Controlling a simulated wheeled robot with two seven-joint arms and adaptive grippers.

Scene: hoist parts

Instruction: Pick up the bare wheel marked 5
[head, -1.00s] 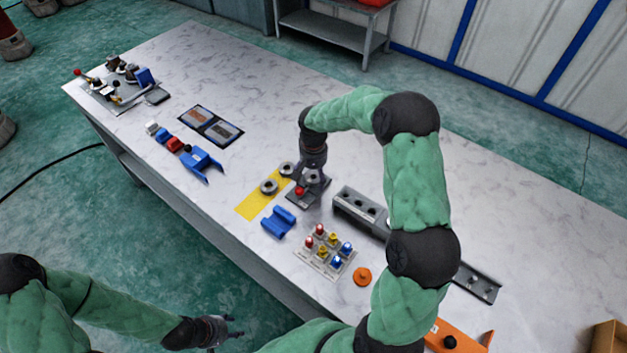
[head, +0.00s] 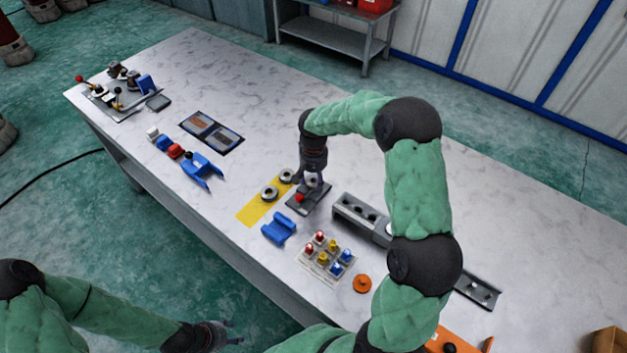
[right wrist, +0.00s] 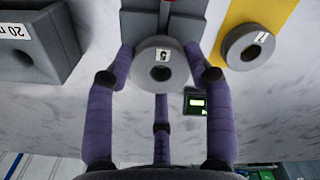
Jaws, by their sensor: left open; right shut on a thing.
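The wheel marked 5 (right wrist: 161,75) is a grey ring with a dark centre hole and a white label. My right gripper (right wrist: 163,68) is shut on it, with purple fingers on both sides of the ring. In the head view my right gripper (head: 314,180) is over a dark grey plate fixture (head: 308,201) with a red knob, and it partly hides the wheel. I cannot tell whether the wheel touches the fixture. My left gripper (head: 222,334) is open and empty, off the table at the lower left.
A yellow strip (head: 250,213) with two grey wheels (head: 269,193) lies left of the fixture; one wheel (right wrist: 248,47) is marked 7 or 1. A blue cradle (head: 279,228), a tray of coloured pegs (head: 326,257) and a grey holed block (head: 360,213) stand close by.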

